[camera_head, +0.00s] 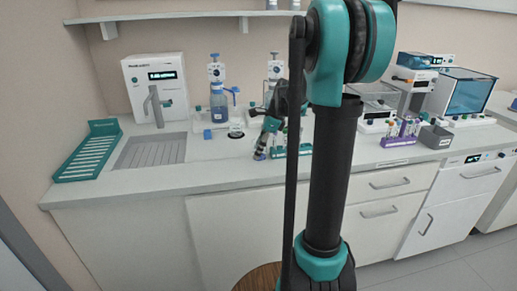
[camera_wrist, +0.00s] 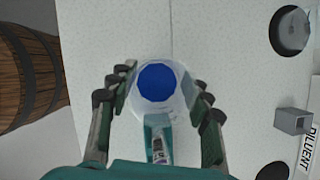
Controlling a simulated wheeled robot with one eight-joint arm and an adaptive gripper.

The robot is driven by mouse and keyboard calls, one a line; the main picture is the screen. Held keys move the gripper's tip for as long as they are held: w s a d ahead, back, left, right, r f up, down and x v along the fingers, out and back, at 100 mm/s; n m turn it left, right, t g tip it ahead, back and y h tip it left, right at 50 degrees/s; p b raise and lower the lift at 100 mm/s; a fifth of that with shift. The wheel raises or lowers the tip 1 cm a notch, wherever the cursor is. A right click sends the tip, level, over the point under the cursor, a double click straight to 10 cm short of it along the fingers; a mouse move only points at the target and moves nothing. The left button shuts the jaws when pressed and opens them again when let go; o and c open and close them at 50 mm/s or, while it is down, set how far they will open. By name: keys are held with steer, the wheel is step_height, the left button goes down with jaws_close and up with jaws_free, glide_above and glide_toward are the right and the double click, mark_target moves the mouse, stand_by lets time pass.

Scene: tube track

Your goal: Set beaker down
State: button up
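The beaker (camera_wrist: 158,85) is clear with a pale rim and blue liquid inside, seen from above in the wrist view. My gripper (camera_wrist: 160,97) has one finger on each side of it, with the pads against its walls. Below the beaker in the wrist view a labelled teal and clear piece partly shows between the fingers. In the head view my gripper (camera_head: 262,147) is low over the front part of the counter (camera_head: 222,178). I cannot make out the beaker there, nor tell whether its base touches the counter.
A dispenser bottle with blue liquid (camera_head: 218,104) stands behind and left of my gripper. A DILUENT label (camera_wrist: 308,150) lies to the right in the wrist view. A wooden barrel (camera_wrist: 30,65) stands beyond the counter's front edge. A purple tube rack (camera_head: 400,135) is farther right.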

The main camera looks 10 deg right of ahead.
steer(key=o, duration=0.4)
steer(key=shift+o, duration=0.2)
steer(key=shift+r, duration=0.15)
